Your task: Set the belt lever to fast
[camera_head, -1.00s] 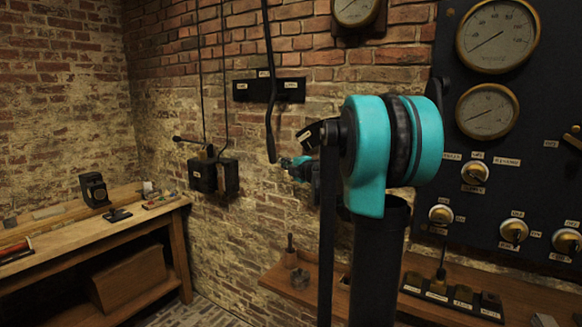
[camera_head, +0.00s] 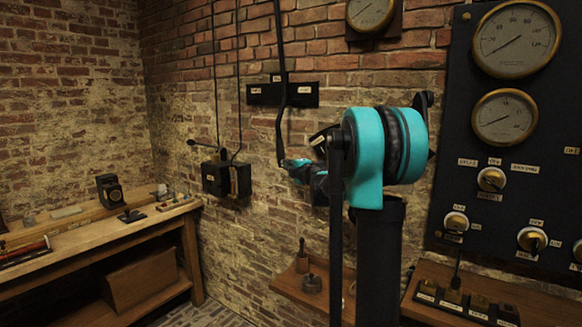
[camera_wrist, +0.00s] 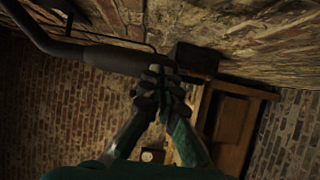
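The belt lever (camera_head: 279,125) is a long black rod hanging in front of the brick wall, with a bent lower part. It crosses a black plate (camera_head: 265,98) with three small white labels, too small to read; the lever stands near the plate's middle. My teal and black gripper (camera_head: 287,164) is beside the lever's lower end, appearing at or very close to it. In the wrist view, my fingers (camera_wrist: 165,78) are drawn together, and the dark lever (camera_wrist: 90,57) runs in from the upper left to just behind the fingertips. Contact cannot be told. Nothing shows clearly between the fingers.
A black switch box (camera_head: 215,178) with cables hangs left of the lever. A workbench (camera_head: 125,237) stands at the left, and a small wooden shelf (camera_head: 285,283) is below. A dark gauge panel (camera_head: 460,110) is at the right. The wall around the lever's end is clear.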

